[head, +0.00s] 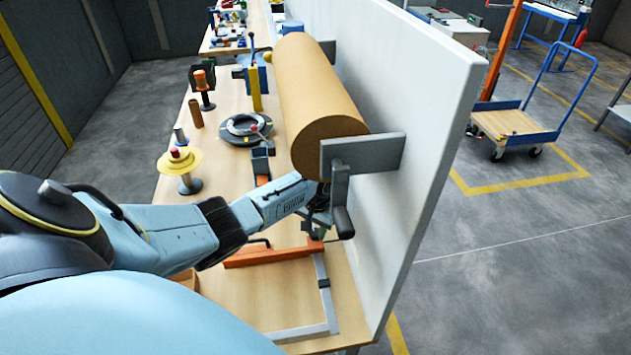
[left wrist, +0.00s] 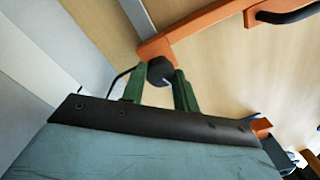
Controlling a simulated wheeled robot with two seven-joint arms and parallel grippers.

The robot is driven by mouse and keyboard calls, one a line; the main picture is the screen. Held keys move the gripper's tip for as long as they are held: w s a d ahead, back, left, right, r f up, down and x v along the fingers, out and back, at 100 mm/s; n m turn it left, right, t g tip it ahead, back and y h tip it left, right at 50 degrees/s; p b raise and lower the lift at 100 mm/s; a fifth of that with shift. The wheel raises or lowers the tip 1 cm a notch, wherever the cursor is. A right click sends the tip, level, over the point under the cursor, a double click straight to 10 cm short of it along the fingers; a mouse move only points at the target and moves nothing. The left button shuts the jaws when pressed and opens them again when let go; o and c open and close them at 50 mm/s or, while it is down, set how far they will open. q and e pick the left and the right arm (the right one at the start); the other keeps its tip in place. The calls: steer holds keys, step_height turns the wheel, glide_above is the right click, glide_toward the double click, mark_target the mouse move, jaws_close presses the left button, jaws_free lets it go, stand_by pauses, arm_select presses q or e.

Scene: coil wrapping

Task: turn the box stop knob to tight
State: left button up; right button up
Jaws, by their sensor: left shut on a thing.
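The box stop has an orange bar (head: 268,256) lying across the near part of the bench; the bar also shows at the top of the left wrist view (left wrist: 205,27). Its dark round knob (left wrist: 159,71) sits at the bar's end. My left gripper (left wrist: 162,84) has its green fingers on either side of the knob and is shut on it. In the head view my left gripper (head: 318,222) reaches down at the bar's right end, and the knob is mostly hidden there. I cannot read the knob's tight or loose position. My right gripper is not in view.
A large brown roll (head: 318,95) lies in a grey holder (head: 362,153) on the white panel (head: 425,120), just above my left gripper. A crank handle (head: 341,205) hangs close beside it. A black ring (head: 246,129) and a yellow-topped stand (head: 181,162) stand farther back.

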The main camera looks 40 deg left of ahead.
arm_select(q)
steer(key=m, duration=0.4)
steer(key=shift+m, duration=0.3)
steer(key=m, duration=1)
steer(key=m+b, duration=0.1)
steer(key=m, duration=0.3)
steer(key=shift+a+m, duration=0.1)
steer(key=shift+m, duration=0.2)
steer(key=m+b, duration=0.1)
steer(key=m, duration=0.3)
steer(key=shift+h+b, duration=0.3)
steer(key=shift+b, duration=0.05)
steer(key=m+b, duration=0.2)
steer(key=m, duration=0.4)
steer(key=shift+w, duration=0.1)
steer(key=m+b, duration=0.2)
steer(key=m, duration=0.2)
steer(key=shift+r+m+b, duration=0.15)
steer(key=shift+m+b, duration=0.8)
steer(key=shift+m, duration=1.55)
